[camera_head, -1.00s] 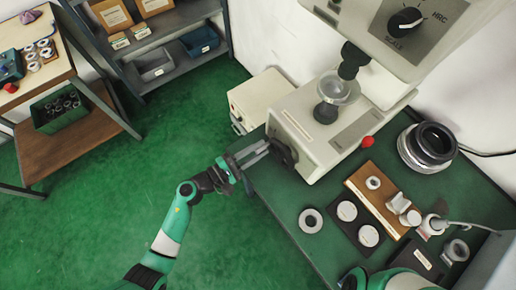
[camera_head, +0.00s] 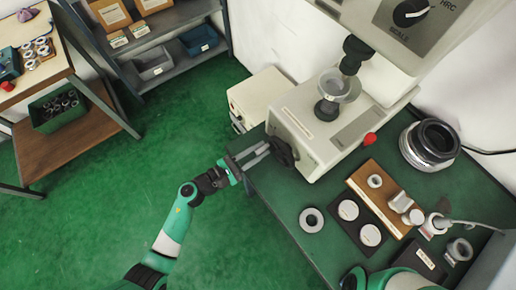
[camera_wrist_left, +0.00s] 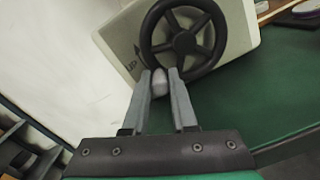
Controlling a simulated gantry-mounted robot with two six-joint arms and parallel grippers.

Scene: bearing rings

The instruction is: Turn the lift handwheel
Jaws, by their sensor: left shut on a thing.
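The lift handwheel (camera_head: 283,152) is a dark spoked wheel on the left face of the cream hardness tester (camera_head: 310,125). In the left wrist view the handwheel (camera_wrist_left: 184,42) shows its rim, spokes and a small grey handle (camera_wrist_left: 160,84) at its lower left. My left gripper (camera_head: 266,150) reaches the wheel from the left. In the left wrist view, the fingers of my left gripper (camera_wrist_left: 161,80) stand on both sides of the handle and are shut on it. My right gripper is out of view; only part of that arm shows at the bottom.
A cream box (camera_head: 262,98) stands behind the wheel. On the green bench (camera_head: 285,215) lie a loose ring (camera_head: 311,220), a dark tray with white discs (camera_head: 347,211) and a wooden block (camera_head: 366,190). Open green floor lies left of the bench.

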